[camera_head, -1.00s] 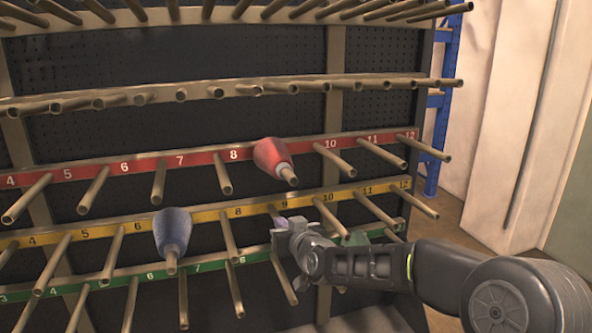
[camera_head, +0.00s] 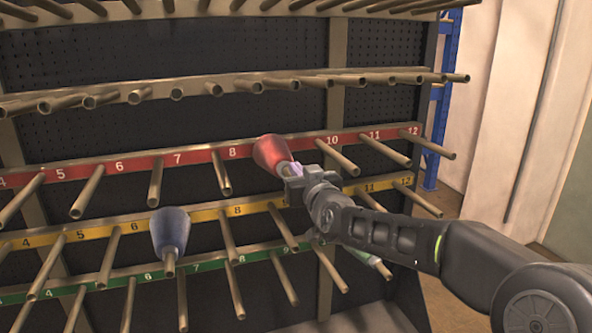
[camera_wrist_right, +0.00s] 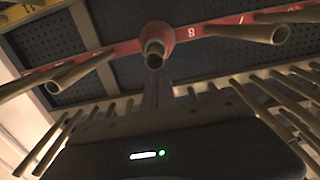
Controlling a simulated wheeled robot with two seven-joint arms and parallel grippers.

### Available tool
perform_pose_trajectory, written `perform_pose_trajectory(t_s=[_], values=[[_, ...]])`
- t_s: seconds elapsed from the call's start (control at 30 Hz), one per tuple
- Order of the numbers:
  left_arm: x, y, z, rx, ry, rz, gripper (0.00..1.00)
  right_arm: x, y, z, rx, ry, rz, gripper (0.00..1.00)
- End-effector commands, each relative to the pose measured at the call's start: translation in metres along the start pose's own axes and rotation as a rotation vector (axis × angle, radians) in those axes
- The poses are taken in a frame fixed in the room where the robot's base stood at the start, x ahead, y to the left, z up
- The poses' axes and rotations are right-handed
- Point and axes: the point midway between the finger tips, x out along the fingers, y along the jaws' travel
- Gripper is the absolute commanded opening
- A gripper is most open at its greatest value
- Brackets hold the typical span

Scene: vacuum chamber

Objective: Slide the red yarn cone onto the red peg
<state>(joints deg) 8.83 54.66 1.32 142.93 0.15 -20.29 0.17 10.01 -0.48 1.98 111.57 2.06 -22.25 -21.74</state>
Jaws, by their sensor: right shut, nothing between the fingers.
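The red yarn cone (camera_head: 271,153) sits on a peg of the red-labelled rail (camera_head: 196,157), between the labels 8 and 10. The peg's end sticks out of its narrow front. In the right wrist view the red cone (camera_wrist_right: 156,36) is seen nearly end-on, with the open peg tube below it. My right gripper (camera_head: 291,168) is shut and empty, with its fingertips at the cone's narrow end and overlapping the peg tip in the picture. I cannot tell whether they touch. The shut fingers also show in the right wrist view (camera_wrist_right: 158,95). My left gripper is out of view.
A blue cone (camera_head: 171,232) sits on a peg of the yellow-labelled rail (camera_head: 205,215). The green-labelled rail (camera_head: 205,264) runs below. Bare pegs stick out closely on both sides. A pale green piece (camera_head: 378,264) shows partly behind my right arm.

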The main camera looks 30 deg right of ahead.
Motion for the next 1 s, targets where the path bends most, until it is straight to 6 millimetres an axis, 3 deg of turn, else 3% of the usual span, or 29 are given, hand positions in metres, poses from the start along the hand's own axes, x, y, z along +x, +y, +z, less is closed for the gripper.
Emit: perform_pose_trajectory(t_s=[0.37,1.0], values=[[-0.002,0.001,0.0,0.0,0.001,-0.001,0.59,0.006,0.0,0.0,0.0,-0.002,0.0,0.0],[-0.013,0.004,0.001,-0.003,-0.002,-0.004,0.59,0.037,0.0,0.0,0.0,-0.002,0.0,0.0]])
